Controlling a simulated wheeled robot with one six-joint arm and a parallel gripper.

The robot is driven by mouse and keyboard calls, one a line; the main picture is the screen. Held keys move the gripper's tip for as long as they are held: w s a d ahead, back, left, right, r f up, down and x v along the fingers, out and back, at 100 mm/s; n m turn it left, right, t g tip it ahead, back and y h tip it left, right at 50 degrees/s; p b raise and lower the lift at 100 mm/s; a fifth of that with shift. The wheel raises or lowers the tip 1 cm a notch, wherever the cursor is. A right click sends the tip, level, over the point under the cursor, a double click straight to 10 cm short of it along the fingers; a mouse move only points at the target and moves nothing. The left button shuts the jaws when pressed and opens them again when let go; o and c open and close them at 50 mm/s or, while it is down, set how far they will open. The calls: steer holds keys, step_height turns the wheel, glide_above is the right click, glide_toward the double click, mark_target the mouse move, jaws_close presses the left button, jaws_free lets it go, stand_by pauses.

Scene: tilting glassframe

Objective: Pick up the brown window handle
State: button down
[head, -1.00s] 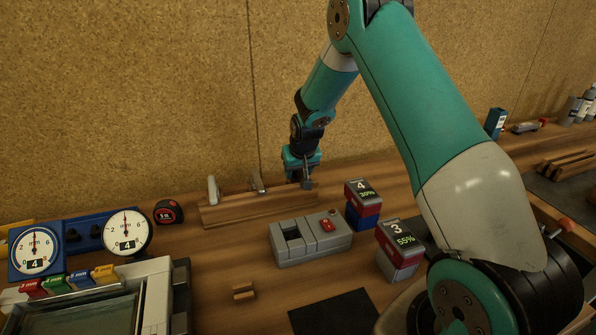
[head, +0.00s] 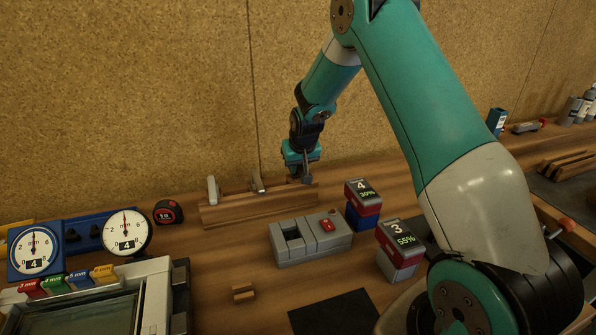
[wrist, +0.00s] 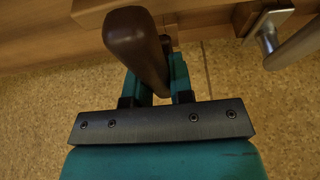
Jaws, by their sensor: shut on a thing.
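The brown window handle (wrist: 137,45) fills the upper middle of the wrist view, its rounded grip end toward the camera. My gripper (wrist: 160,80) is shut on it, with the teal fingers on either side of the handle. In the head view my gripper (head: 303,166) is above the right end of the wooden rack (head: 260,209). There the handle is too small and dark to tell apart from the fingers. Whether its lower end is clear of the rack cannot be told.
A grey device with a red button (head: 310,238) and labelled blocks (head: 363,198) stand in front. The cork wall (head: 150,90) is close behind.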

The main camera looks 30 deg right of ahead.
step_height(320, 180, up, 23)
steer(key=p, duration=0.1)
steer(key=shift+p, duration=0.35)
stand_by(0.7)
steer(key=shift+f, duration=0.15)
